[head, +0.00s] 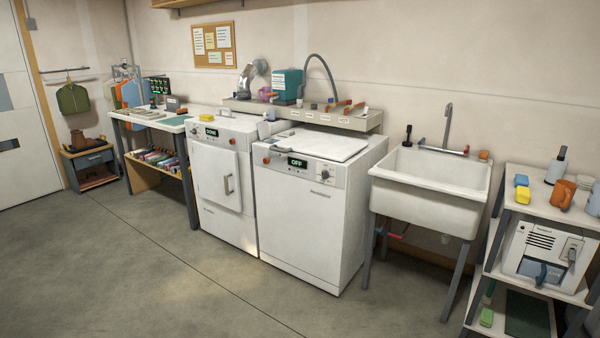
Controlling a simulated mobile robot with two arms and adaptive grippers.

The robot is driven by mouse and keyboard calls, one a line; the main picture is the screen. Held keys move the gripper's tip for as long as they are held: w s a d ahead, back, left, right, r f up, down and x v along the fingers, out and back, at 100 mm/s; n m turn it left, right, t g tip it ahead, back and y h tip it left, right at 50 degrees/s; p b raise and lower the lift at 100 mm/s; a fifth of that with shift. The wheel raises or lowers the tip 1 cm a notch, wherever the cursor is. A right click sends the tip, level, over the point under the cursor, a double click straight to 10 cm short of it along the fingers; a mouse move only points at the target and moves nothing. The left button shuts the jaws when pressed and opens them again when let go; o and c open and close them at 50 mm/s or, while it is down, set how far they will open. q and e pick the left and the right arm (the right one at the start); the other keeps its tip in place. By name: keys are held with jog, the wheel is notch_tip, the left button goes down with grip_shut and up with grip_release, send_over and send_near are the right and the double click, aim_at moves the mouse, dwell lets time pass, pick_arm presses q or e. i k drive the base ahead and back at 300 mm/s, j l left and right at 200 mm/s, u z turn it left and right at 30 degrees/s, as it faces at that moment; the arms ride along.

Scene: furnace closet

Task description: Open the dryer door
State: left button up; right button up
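The dryer (228,232) looks to be the left of two white machines side by side against the back wall. Its small panel display (212,132) seems to read "DONE". The square white dryer door (208,175) is on its front and looks shut. Neither of my grippers shows in the head view.
A white machine (300,225) with an "OFF" display and a top lid (320,144) adjoins the dryer's right side. A work table (150,125) stands to the left. A sink (430,190) and loaded shelves (535,205) are to the right. The concrete floor (140,270) in front is clear.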

aim_at(216, 169)
jog(key=i+j+u, duration=0.2)
jog(key=i+u, duration=0.8)
jog(key=i, duration=0.25)
jog(key=i+l+u, duration=0.3)
jog(key=i+u, duration=0.2)
jog(key=i+j+u, duration=0.1)
jog(key=i+u, duration=0.15)
jog(key=i, duration=0.8)
jog(key=i+l+u, duration=0.1)
jog(key=i+u, duration=0.15)
jog(key=i, duration=0.8)
jog(key=i+z, duration=0.25)
jog(key=i, duration=0.25)
jog(key=i+j+z, duration=0.2)
jog(key=i, duration=0.25)
jog(key=i+j+z, duration=0.25)
jog(key=i, duration=0.25)
jog(key=i+j+z, duration=0.45)
jog(key=z, duration=0.25)
jog(key=i+j+z, duration=0.3)
jog(key=z, duration=0.15)
jog(key=i+j+z, duration=0.25)
jog(key=j+z, duration=0.2)
jog(key=i+j+z, duration=0.1)
jog(key=j+z, duration=0.3)
jog(key=i+j+z, duration=0.1)
jog(key=j+z, duration=0.75)
jog(key=j, duration=0.25)
jog(key=j+z, duration=0.45)
jog(key=j, duration=0.25)
